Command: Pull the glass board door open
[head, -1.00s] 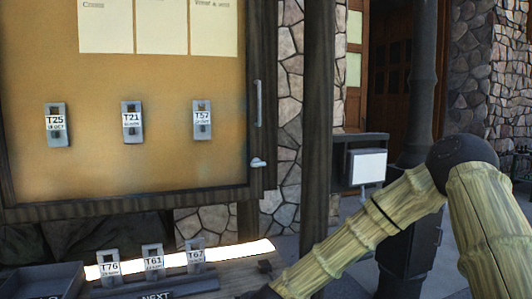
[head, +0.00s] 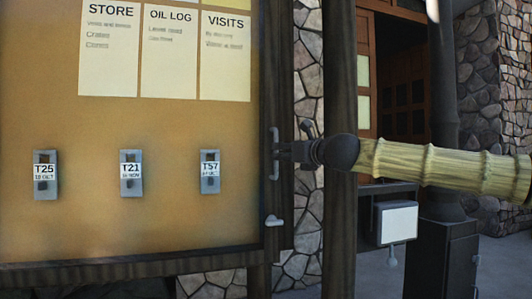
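The glass board door covers the tan notice board, and its dark wooden frame (head: 274,80) runs down the right side. The door looks shut against the board. A grey vertical bar handle (head: 275,172) sits on that frame, with a small grey latch lever (head: 274,221) below it. My gripper (head: 280,151) comes in from the right, level with the handle's middle. Its fingertips are at the bar and overlap it in the head view. The fingers are small and dark here, so I cannot tell whether they are closed around the bar.
Tags T25 (head: 45,175), T21 (head: 131,175) and T57 (head: 210,173) hang on the board under paper sheets (head: 168,60). A dark post (head: 339,230) stands just right of the door, behind my arm. A white box (head: 397,223) is farther right.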

